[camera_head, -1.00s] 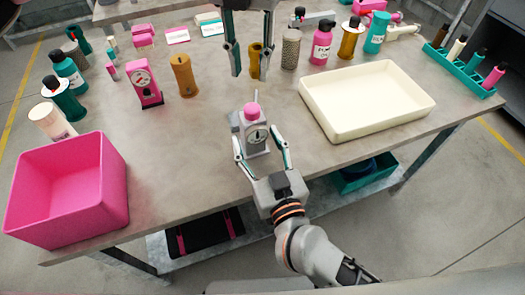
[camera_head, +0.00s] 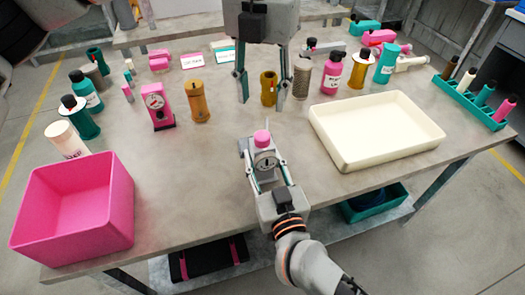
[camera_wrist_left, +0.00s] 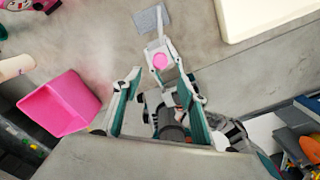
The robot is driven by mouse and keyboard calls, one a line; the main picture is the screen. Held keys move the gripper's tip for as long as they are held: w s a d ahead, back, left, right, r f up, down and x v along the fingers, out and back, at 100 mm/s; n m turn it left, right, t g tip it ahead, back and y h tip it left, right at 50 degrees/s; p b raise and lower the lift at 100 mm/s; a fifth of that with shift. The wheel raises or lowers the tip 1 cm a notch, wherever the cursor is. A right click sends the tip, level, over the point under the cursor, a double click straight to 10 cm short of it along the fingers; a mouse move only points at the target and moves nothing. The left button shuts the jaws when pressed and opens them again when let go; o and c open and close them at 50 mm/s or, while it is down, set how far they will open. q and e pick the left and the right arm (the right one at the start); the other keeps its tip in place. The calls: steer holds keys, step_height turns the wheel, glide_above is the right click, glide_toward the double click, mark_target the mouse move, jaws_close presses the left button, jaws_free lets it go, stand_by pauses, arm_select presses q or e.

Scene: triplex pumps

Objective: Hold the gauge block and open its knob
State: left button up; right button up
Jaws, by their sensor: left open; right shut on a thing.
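The gauge block (camera_head: 265,160) is a grey block with a round dial and a pink knob (camera_head: 262,138) on top, upright near the table's front middle. My right gripper (camera_head: 268,170) is shut on its sides from the front. My left gripper (camera_head: 263,92) is open and empty, pointing down in the air behind the block, with a mustard cylinder showing between its fingers from the head. The block's lower part is partly hidden by my right fingers.
A cream tray (camera_head: 385,152) lies to the right and a pink bin (camera_head: 70,200) at the front left. A pink gauge block (camera_head: 157,105), a mustard cylinder (camera_head: 197,100) and several bottles stand further back. The table left of the grey block is clear.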

mark_target(262, 135)
arm_select(q)
step_height(262, 135, down, 10)
steer(key=m, duration=1.9)
steer(key=shift+f+m, duration=0.1)
steer(key=shift+m, duration=0.3)
steer(key=c, duration=1.1)
